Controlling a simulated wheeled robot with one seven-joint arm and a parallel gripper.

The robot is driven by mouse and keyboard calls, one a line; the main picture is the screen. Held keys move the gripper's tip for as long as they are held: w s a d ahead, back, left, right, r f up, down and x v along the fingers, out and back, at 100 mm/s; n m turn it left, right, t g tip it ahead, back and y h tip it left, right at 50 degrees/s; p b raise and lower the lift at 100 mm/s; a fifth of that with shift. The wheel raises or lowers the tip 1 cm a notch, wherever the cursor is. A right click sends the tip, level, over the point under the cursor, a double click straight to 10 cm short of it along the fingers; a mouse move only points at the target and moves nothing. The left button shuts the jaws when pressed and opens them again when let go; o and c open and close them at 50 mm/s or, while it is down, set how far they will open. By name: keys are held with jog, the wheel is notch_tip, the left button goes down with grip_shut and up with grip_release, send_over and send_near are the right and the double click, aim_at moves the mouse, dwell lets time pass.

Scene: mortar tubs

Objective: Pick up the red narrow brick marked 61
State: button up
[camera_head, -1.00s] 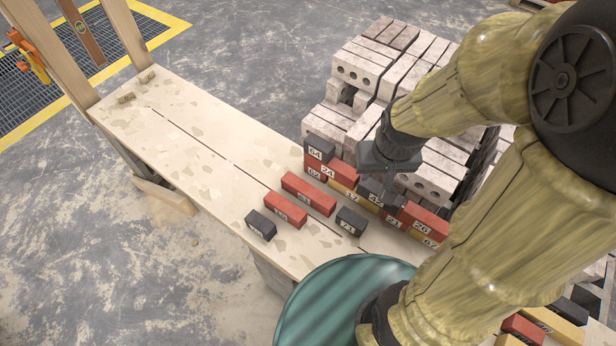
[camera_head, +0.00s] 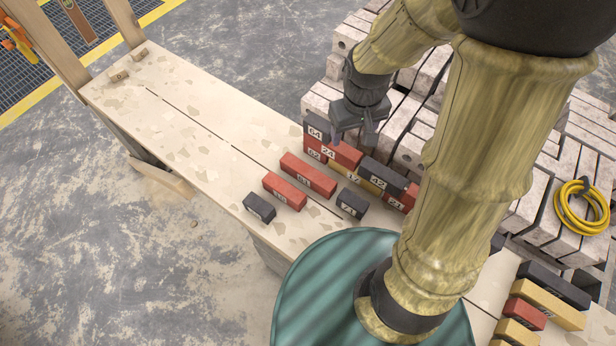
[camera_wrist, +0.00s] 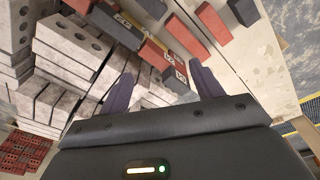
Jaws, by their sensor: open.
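The red brick (camera_head: 308,175) whose end label looks like 61 lies loose on the pale plank bench. In the wrist view it seems to be the long red brick (camera_wrist: 185,36), beyond my fingertips. A shorter red brick (camera_head: 285,190) lies beside it to the left; its label is hard to read. My gripper (camera_head: 354,138) is open and empty, pointing down above the far side of the small brick stack, behind and right of the red brick. In the wrist view its two fingers (camera_wrist: 160,78) stand apart, with stacked bricks showing between them.
Dark bricks (camera_head: 260,207) and (camera_head: 352,203) flank the loose red ones. The stack of labelled red, yellow and dark bricks (camera_head: 340,152) stands close behind, with pale stone blocks beyond. A teal round tub (camera_head: 310,290) is in front. The bench's left part (camera_head: 190,120) is mostly clear.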

jog(key=w+a+f+n+g+b, duration=0.1)
jog(key=w+a+f+n, duration=0.2)
jog(key=a+f, duration=0.3)
jog(key=w+a+f+n+g+h+b, duration=0.1)
jog(key=w+a+f+n+b, duration=0.1)
jog(key=w+a+f+n, duration=0.2)
notch_tip(320, 180, down, 3)
jog(key=shift+w+a+g, duration=0.3)
jog(key=shift+w+a, duration=0.6)
jog(key=shift+a, duration=0.3)
send_near(308, 171)
jog(key=f, duration=0.3)
jog(key=s+f, duration=0.1)
jog(key=f, duration=0.1)
jog(key=shift+a+f+b, duration=0.1)
jog(key=shift+f+b, duration=0.15)
jog(key=shift+b, duration=0.05)
jog(key=f, duration=0.2)
jog(key=d+f, duration=0.1)
jog(key=f, duration=0.2)
jog(key=shift+d+f, duration=0.1)
